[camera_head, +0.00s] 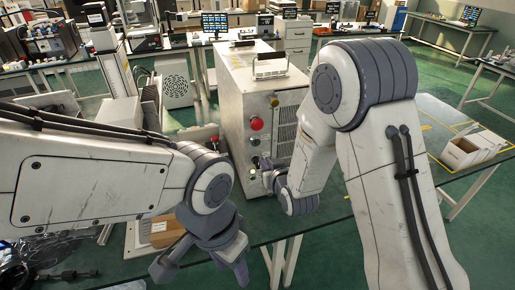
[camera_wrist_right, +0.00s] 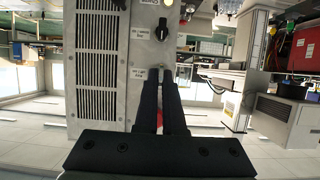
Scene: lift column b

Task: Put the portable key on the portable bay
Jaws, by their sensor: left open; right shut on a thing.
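The light grey cabinet (camera_head: 232,112) stands in the middle of the head view, with a red button (camera_head: 257,124) and small controls below it on its front. In the right wrist view its panel shows a black knob (camera_wrist_right: 161,30) and small labels, one (camera_wrist_right: 138,73) beside my fingertips; I cannot clearly read which marks the portable bay. My right gripper (camera_head: 260,176) is at the lower part of this front; its dark fingers (camera_wrist_right: 162,78) are close together, shut on what I take to be the portable key, mostly hidden between them. My left gripper (camera_head: 204,266) is open and empty, low in front.
A vented grille (camera_wrist_right: 96,70) is beside the controls. An open box (camera_head: 470,150) lies on the table at right. A cardboard box (camera_head: 165,232) is behind my left gripper. Benches with monitors (camera_head: 214,22) stand at the back; green floor shows between them.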

